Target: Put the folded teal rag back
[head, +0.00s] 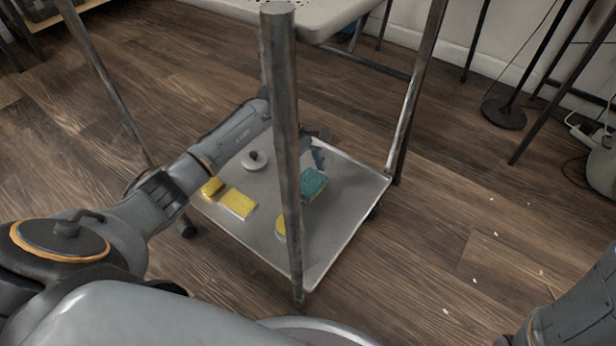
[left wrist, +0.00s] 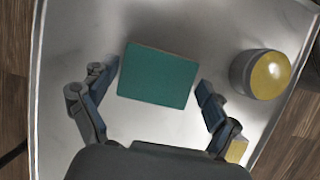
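The folded teal rag (head: 313,183) lies on the metal lower shelf (head: 340,220) of a frame with dark posts, right of the near post. In the left wrist view the rag (left wrist: 158,75) is a flat teal rectangle, slightly tilted. My left gripper (head: 318,148) is reached in over the shelf, partly hidden behind the post. In the left wrist view its fingers (left wrist: 155,77) are spread wide, one on each side of the rag's near part, with gaps between. I cannot tell how high they are above it. My right gripper is out of view.
Yellow pads (head: 238,204) lie on the shelf's left side, with a round white item (head: 254,160) behind them. A yellow-topped round item (left wrist: 268,75) stands right of the rag in the wrist view. The near post (head: 283,120) rises beside my left forearm. The shelf's front right is clear.

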